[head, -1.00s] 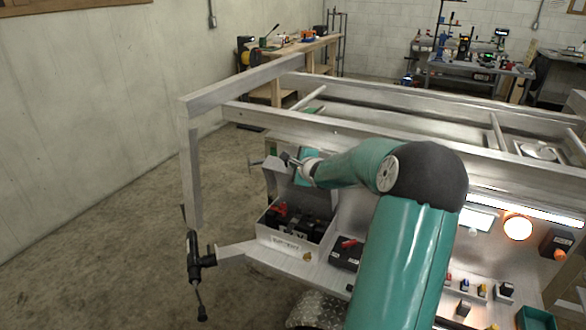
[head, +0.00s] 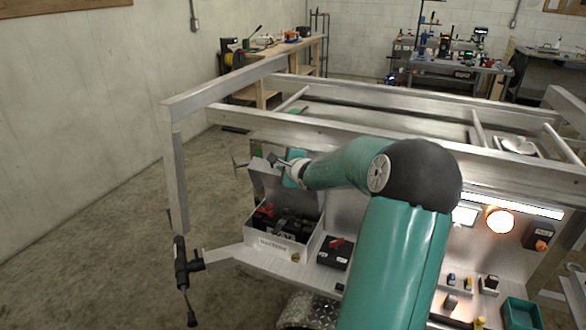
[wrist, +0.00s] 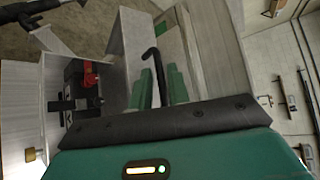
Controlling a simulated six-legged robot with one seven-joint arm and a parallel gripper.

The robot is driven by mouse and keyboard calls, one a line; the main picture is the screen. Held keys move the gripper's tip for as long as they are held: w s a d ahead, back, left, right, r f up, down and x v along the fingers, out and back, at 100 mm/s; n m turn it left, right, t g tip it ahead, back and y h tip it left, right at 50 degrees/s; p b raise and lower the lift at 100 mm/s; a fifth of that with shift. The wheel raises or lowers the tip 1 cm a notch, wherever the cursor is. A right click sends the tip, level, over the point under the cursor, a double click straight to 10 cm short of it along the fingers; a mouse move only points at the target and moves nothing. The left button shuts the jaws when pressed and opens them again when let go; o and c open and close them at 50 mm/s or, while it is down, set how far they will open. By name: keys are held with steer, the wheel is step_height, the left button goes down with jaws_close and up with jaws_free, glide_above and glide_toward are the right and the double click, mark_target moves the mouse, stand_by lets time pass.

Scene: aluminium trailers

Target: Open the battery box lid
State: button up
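The battery box (head: 284,251) is a pale metal box with a label on its front, and its top is uncovered. A battery with red and black parts (wrist: 84,85) shows inside it. The lid (head: 264,178) stands raised at the back of the box; the wrist view shows a pale panel (wrist: 132,50) beside the opening. My gripper (head: 290,168) is at the raised lid, above the rear of the box. In the wrist view its green fingers (wrist: 160,85) are apart, with a dark hooked bar (wrist: 155,62) between them. I cannot tell whether they touch it.
The trailer's aluminium frame (head: 330,125) runs behind the box. A black-handled jack (head: 182,265) stands at the front left. A black case with a red part (head: 335,250) sits right of the box. Open concrete floor lies left.

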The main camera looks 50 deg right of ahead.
steer(key=v, duration=1.1)
steer(key=shift+s+a, duration=0.2)
steer(key=shift+s, duration=0.15)
steer(key=shift+r, duration=0.1)
steer(key=a+n+g, duration=0.4)
steer(key=a+n, duration=1)
steer(key=a, duration=1.4)
steer(key=s+a+r+n+g+y, duration=0.1)
steer(key=s+a+n+g+y, duration=0.2)
steer(key=s+a+n, duration=0.9)
steer(key=s+a+y, duration=0.1)
steer(key=s+y, duration=0.1)
steer(key=s, duration=0.2)
steer(key=shift+r+n, duration=0.15)
steer(key=shift+n, duration=0.15)
